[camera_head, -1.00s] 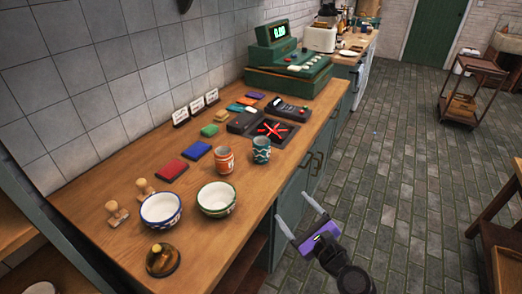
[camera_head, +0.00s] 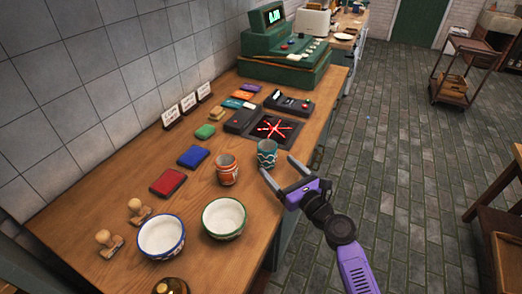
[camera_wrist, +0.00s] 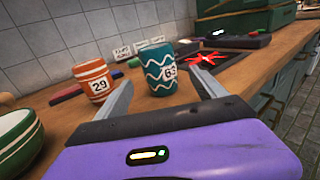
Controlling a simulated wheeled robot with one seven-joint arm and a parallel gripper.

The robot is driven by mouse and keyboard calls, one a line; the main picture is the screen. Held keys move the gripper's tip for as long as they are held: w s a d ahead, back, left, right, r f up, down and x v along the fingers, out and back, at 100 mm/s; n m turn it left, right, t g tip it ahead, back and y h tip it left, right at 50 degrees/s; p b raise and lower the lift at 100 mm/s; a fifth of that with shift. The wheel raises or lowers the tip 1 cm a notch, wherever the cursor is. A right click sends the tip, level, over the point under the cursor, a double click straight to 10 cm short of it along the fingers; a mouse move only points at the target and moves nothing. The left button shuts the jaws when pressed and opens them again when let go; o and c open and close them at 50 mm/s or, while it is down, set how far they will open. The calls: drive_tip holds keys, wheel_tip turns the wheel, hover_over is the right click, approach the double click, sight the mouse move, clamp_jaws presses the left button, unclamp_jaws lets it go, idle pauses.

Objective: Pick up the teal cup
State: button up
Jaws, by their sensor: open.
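The teal cup (camera_head: 267,153) stands upright near the counter's front edge. In the wrist view the teal cup (camera_wrist: 158,70) has white wavy lines and a number label, and it shows just beyond and between my fingertips. My gripper (camera_head: 277,165) is open and empty, with its two fingers pointing at the cup from the counter's front side. In the wrist view my gripper (camera_wrist: 160,85) has one finger on each side of the view. I cannot tell whether either finger touches the cup.
An orange striped cup (camera_head: 227,170) stands close left of the teal cup. Two bowls, the blue-rimmed one (camera_head: 161,237) and the green-rimmed one (camera_head: 224,218), sit nearer. A dark pad with a red cross (camera_head: 272,129) and a green cash register (camera_head: 285,60) lie beyond on the wooden counter (camera_head: 205,190).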

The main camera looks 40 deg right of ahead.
sight(272, 159)
drive_tip(key=x, duration=0.7)
drive_tip(key=shift+w, duration=0.25)
drive_tip(key=shift+c, duration=0.4)
drive_tip(key=c, duration=1.6)
drive_tip(key=shift+r, duration=0.1)
drive_tip(key=shift+r+p, duration=0.1)
drive_tip(key=shift+p, duration=0.2)
